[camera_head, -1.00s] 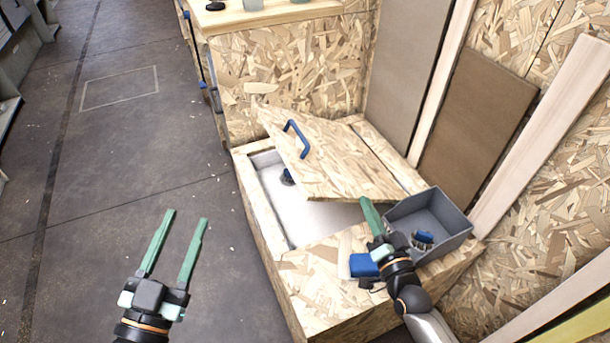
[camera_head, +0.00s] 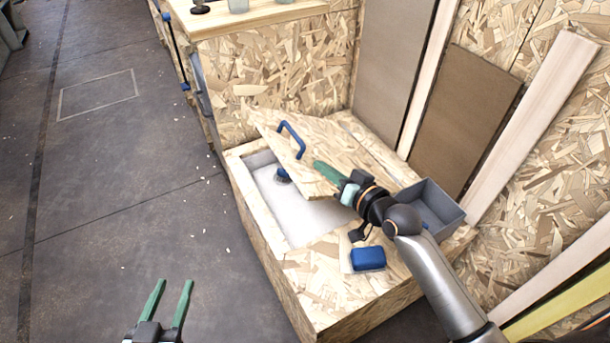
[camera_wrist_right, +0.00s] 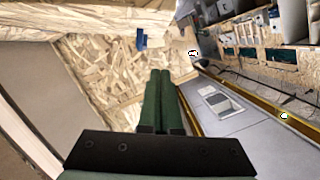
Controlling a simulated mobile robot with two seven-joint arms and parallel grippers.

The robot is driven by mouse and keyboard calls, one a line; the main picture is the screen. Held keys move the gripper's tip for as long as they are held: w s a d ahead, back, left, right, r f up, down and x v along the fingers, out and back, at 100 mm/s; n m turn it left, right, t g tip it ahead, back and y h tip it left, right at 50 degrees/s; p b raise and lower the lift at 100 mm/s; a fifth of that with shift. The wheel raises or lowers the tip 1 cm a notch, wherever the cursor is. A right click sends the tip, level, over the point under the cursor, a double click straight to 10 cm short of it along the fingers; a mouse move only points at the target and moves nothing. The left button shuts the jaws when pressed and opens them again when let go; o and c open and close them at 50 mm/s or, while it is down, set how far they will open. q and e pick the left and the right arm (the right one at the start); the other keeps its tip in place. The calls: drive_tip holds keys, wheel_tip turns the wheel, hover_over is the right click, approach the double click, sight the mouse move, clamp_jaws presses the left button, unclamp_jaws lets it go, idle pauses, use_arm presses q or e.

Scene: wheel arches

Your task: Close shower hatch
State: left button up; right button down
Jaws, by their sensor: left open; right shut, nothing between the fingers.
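The shower hatch (camera_head: 325,148) is a chipboard lid with a blue handle (camera_head: 292,138). It stands tilted open over the white shower basin (camera_head: 305,215), hinged along its far right side. My right gripper (camera_head: 318,166) is shut and empty, with its green fingers over the hatch's near part in the head view; I cannot tell whether they touch it. In the right wrist view the shut fingers (camera_wrist_right: 160,75) point toward a chipboard surface, with a small blue part (camera_wrist_right: 141,40) beyond. My left gripper (camera_head: 172,283) is open and empty above the floor at the bottom left.
A grey bin (camera_head: 432,205) and a blue sponge-like block (camera_head: 368,259) sit on the chipboard box near the basin. A dark blue item (camera_head: 283,175) lies in the basin. A wooden counter (camera_head: 250,25) stands behind.

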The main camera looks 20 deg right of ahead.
sight(306, 181)
drive_tip(key=b+x, duration=0.1)
drive_tip(key=x, duration=0.3)
drive_tip(key=shift+w+f, duration=0.1)
drive_tip(key=a+f, duration=0.1)
drive_tip(key=f+b, duration=0.1)
drive_tip(key=f, duration=0.1)
drive_tip(key=shift+a, duration=0.4)
use_arm(q)
wheel_tip(306, 181, up, 14)
drive_tip(key=w+m+t+h, duration=0.1)
drive_tip(key=m+t+h, duration=0.1)
drive_tip(key=t, duration=0.3)
drive_tip(key=shift+d+r+m+t+h, duration=0.2)
drive_tip(key=shift+d+m+t+h, duration=0.1)
drive_tip(key=shift+t+h, duration=0.1)
use_arm(e)
drive_tip(key=shift+a+f, duration=0.15)
drive_tip(key=shift+f, duration=0.1)
use_arm(q)
drive_tip(key=shift+w, duration=0.1)
